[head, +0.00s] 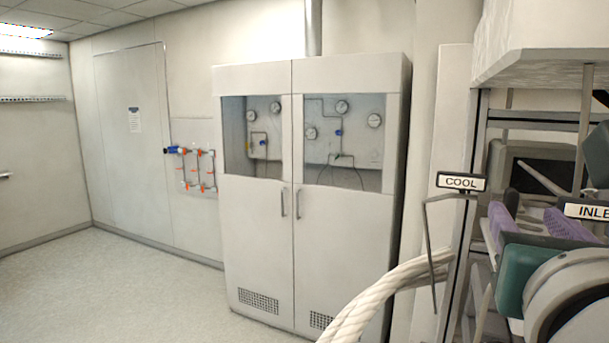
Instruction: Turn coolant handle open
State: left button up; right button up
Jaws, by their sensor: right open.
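A sign reading COOL (461,182) stands at the right of the head view. A thin grey bent bar (428,240) hangs just below and left of it; I cannot tell for sure whether it is the coolant handle. My right gripper (534,214) is at the right, with purple finger pads and a teal body. It is open, to the right of the COOL sign and apart from the bent bar. I see nothing between its fingers. My left gripper is out of view.
A second sign, partly cut off, reads INLE (587,211). A thick white braided hose (385,297) runs below the COOL sign. A metal frame and dark equipment (543,168) crowd the right. A tall white cabinet (256,231) with gauges stands behind. The floor at left is clear.

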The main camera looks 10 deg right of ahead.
aim_at(514, 196)
jog(key=p+x, duration=0.1)
jog(key=x, duration=0.2)
jog(key=p+x, duration=0.2)
jog(key=x, duration=0.2)
jog(key=shift+r, duration=0.2)
jog(key=shift+w+d+f, duration=0.15)
jog(key=shift+w+d, duration=0.15)
jog(key=shift+w, duration=0.15)
grip_shut()
